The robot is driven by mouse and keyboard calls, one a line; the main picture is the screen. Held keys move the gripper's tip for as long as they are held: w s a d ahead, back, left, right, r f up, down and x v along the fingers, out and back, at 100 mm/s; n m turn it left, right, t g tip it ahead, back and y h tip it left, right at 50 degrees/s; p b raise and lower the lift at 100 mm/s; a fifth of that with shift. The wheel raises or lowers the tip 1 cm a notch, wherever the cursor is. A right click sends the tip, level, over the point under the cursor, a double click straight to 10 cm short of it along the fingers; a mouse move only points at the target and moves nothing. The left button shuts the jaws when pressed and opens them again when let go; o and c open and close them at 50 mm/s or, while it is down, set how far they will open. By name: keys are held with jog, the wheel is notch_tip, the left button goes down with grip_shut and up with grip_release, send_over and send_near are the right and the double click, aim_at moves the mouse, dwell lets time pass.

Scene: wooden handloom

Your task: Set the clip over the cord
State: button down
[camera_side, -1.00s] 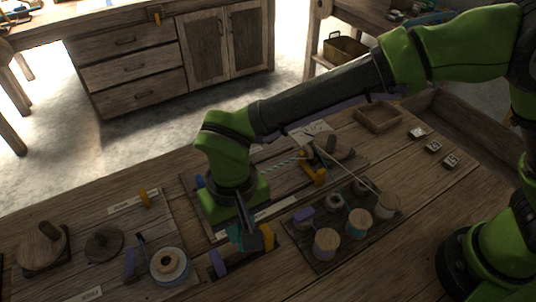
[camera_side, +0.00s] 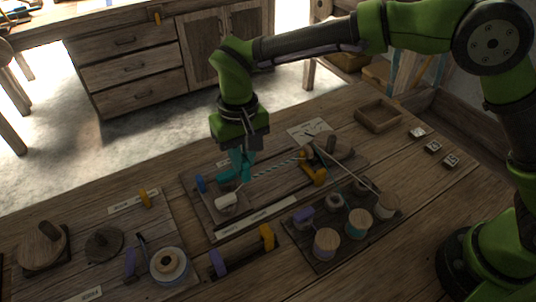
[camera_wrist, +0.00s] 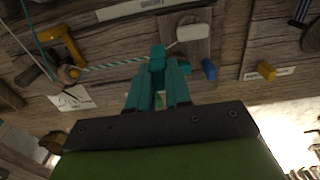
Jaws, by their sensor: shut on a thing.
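My gripper (camera_side: 243,170) is shut on a teal clip (camera_wrist: 157,58), which shows at the fingertips in the wrist view. The fingers are also teal, so clip and fingers partly merge in the side view. The striped white-and-teal cord (camera_side: 278,169) runs from a white piece (camera_side: 227,201) toward a yellow-orange bracket (camera_side: 316,175). The clip is at the cord's white-piece end. In the wrist view the cord (camera_wrist: 110,67) meets the clip's left side in the picture. I cannot tell whether the clip is seated around the cord or just above it.
A slot in front holds a purple clip (camera_side: 218,263) and an orange clip (camera_side: 267,237) with a gap between. A spool tray (camera_side: 293,240) stands to the right. A blue peg (camera_side: 200,184) is close left of my gripper. An open wooden box (camera_side: 378,115) sits farther back.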

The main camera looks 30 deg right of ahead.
jog(key=shift+w+d+f, duration=0.25)
jog(key=shift+w+f, duration=0.05)
jog(key=shift+f, duration=0.65)
jog(key=shift+w+d+f, duration=0.2)
jog(key=shift+w+f, duration=0.05)
jog(key=shift+f, duration=0.7)
jog(key=shift+w+d+f, duration=0.25)
jog(key=shift+w+f, duration=0.05)
jog(key=shift+f, duration=0.65)
jog(key=shift+f, duration=0.1)
jog(key=shift+f, duration=0.3)
jog(key=shift+f, duration=0.25)
jog(key=c, duration=0.6)
grip_release()
jog(key=shift+r, duration=3.55)
